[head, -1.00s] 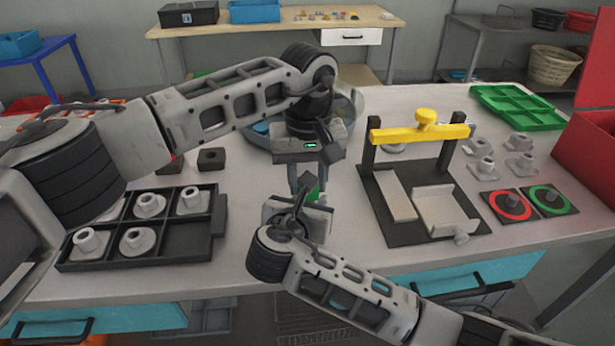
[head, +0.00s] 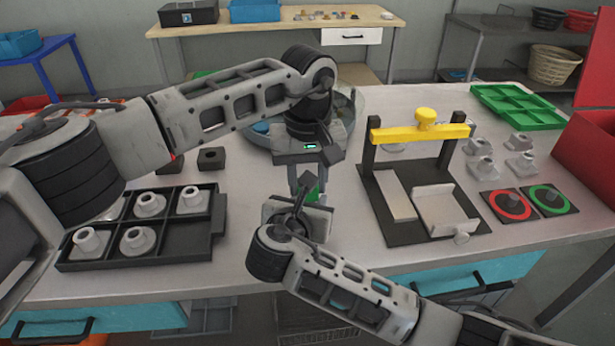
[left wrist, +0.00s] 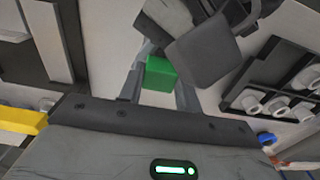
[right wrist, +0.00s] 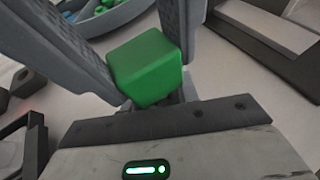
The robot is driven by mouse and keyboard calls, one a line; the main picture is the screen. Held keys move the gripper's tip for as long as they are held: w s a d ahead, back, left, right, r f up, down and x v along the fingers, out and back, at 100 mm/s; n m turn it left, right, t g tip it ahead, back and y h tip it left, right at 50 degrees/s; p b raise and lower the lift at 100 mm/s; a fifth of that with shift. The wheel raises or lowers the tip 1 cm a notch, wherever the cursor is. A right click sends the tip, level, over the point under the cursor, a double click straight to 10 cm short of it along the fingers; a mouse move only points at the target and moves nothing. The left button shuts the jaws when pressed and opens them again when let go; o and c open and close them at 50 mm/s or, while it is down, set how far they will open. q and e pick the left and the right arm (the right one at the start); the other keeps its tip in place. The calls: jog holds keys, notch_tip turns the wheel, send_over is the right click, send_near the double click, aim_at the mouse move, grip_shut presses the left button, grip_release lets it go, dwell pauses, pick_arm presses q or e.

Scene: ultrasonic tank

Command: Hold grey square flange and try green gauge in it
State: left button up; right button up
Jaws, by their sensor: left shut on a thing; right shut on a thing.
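The green gauge (head: 313,190) is a block held in my left gripper (head: 306,186), above the front of the table. It shows between the left fingers in the left wrist view (left wrist: 160,73). In the right wrist view the gauge (right wrist: 146,67) is large and close in front of my right gripper. My right gripper (head: 305,200) is shut, just below and in front of the left one. The grey square flange in it is hidden behind the gauge and the gripper bodies, so its fit with the gauge cannot be seen.
A black compartment tray (head: 190,240) with several grey flanges lies at left. A black fixture with a yellow bar (head: 420,132) stands at right, near red (head: 509,206) and green (head: 549,200) ring pads. A round tank (head: 350,135) is behind the grippers.

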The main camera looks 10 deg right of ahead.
pick_arm(q)
jog(key=shift+s+a+f, duration=0.1)
jog(key=shift+f, duration=0.65)
dwell(0.9)
jog(key=shift+f, duration=0.3)
jog(key=shift+c, duration=0.5)
pick_arm(e)
jog(key=shift+r, duration=0.25)
dwell(1.4)
jog(key=shift+w, duration=0.1)
dwell(0.7)
pick_arm(q)
jog(key=shift+r, duration=1.6)
pick_arm(e)
jog(key=shift+f, duration=0.2)
pick_arm(q)
jog(key=shift+r, duration=1.4)
